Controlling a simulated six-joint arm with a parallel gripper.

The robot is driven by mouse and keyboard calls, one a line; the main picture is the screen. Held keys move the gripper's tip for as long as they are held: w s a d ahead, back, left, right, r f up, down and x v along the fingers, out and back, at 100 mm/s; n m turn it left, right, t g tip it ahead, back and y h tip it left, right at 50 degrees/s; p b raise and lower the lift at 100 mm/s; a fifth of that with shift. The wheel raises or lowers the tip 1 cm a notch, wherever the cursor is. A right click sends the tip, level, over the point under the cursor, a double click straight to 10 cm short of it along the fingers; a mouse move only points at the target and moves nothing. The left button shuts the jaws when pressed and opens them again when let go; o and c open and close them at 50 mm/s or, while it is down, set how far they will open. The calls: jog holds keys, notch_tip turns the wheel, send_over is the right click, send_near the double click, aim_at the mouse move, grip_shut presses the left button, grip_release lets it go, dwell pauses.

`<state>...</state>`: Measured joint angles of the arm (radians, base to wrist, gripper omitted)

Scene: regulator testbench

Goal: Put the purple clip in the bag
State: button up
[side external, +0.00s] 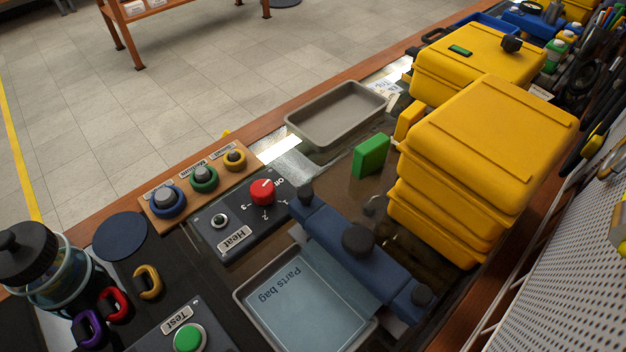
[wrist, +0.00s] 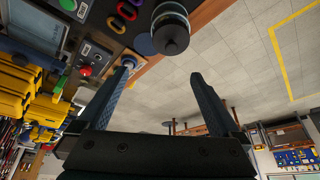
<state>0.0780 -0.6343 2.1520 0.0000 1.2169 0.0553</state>
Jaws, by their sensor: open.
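The purple clip (side external: 90,328) is a small ring-like piece on the dark bench at the lower left of the side view, beside the red clip (side external: 116,305). At the top edge of the wrist view the purple clip (wrist: 138,2) is small and partly cut off. The bag (side external: 305,298), a pale blue flat sheet lettered "Parts bag", lies in a grey tray, partly under a blue bar with black knobs (side external: 358,241). My gripper (wrist: 162,80) is open and empty in the wrist view, well apart from the clips. It is not in the side view.
A yellow clip (side external: 148,281), a bottle (side external: 50,270) and a Test button box (side external: 185,335) surround the clips. The Heat box (side external: 238,217) stands behind the bag. Yellow cases (side external: 480,150) are stacked at right. An empty grey tray (side external: 338,113) sits farther back.

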aim_at(87, 325)
jog(key=s+d+m+g, duration=0.1)
jog(key=d+m+g, duration=0.4)
jog(key=d+m, duration=0.15)
jog(key=shift+m, duration=0.45)
notch_tip(87, 325, down, 21)
jog(key=shift+s+a+r, duration=0.1)
jog(key=shift+r, duration=0.1)
dwell(0.3)
jog(key=c, duration=1.5)
jog(key=shift+r, duration=0.1)
jog(key=shift+c, duration=0.2)
